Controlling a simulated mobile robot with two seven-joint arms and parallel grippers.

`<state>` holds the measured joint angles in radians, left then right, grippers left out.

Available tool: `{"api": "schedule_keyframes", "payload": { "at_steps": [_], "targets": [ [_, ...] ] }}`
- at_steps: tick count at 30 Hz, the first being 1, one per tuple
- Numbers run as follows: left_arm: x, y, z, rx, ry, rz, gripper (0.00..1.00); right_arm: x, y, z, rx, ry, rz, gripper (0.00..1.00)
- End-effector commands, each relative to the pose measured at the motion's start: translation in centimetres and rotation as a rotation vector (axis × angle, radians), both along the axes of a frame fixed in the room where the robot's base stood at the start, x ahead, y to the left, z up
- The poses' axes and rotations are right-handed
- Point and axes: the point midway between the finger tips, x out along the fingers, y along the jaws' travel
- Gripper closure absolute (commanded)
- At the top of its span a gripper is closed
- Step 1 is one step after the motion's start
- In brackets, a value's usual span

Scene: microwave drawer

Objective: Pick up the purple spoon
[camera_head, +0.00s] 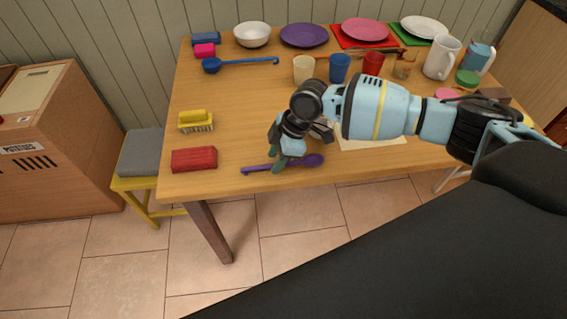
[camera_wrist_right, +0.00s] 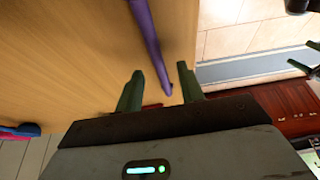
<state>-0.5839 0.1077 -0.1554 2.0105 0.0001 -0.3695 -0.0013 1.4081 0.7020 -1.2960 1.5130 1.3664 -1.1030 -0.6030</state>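The purple spoon (camera_head: 284,164) lies on the wooden table near its front edge, with its bowl to the right in the head view. My right gripper (camera_head: 277,155) points down at the handle end of the spoon. In the right wrist view, the purple handle (camera_wrist_right: 148,40) runs down to its tip in the gap between the two green fingers of my right gripper (camera_wrist_right: 158,80). The fingers are apart and the gripper is open. Part of the handle is hidden by a finger in the head view. My left gripper does not clearly show.
A red block (camera_head: 194,159) and a yellow brush (camera_head: 196,121) lie left of my right gripper. Cups, including a blue one (camera_head: 340,68), stand behind it. A blue ladle (camera_head: 240,64) and plates lie farther back.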

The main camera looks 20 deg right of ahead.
Motion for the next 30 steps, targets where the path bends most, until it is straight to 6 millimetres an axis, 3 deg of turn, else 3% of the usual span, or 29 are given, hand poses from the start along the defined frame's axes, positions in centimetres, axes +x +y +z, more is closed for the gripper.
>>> {"api": "schedule_keyframes", "payload": {
  "at_steps": [3,11,20,30],
  "targets": [
    [-0.10,-0.01,-0.11,0.000,0.002,0.001,0.22,0.07,0.33,-1.05,-0.001,0.001,-0.001,0.62],
    [-0.48,-0.03,-0.15,-0.001,0.009,0.001,0.22,0.10,0.39,-1.22,-0.001,0.000,-0.001,0.62],
    [-0.68,-0.03,-0.19,0.000,0.013,0.001,0.22,0.09,0.39,-1.20,-0.001,0.000,-0.001,1.00],
    [-0.67,-0.02,-0.18,0.000,0.013,0.001,0.22,0.10,0.39,-1.12,0.000,-0.001,-0.001,1.00]
  ]
}}
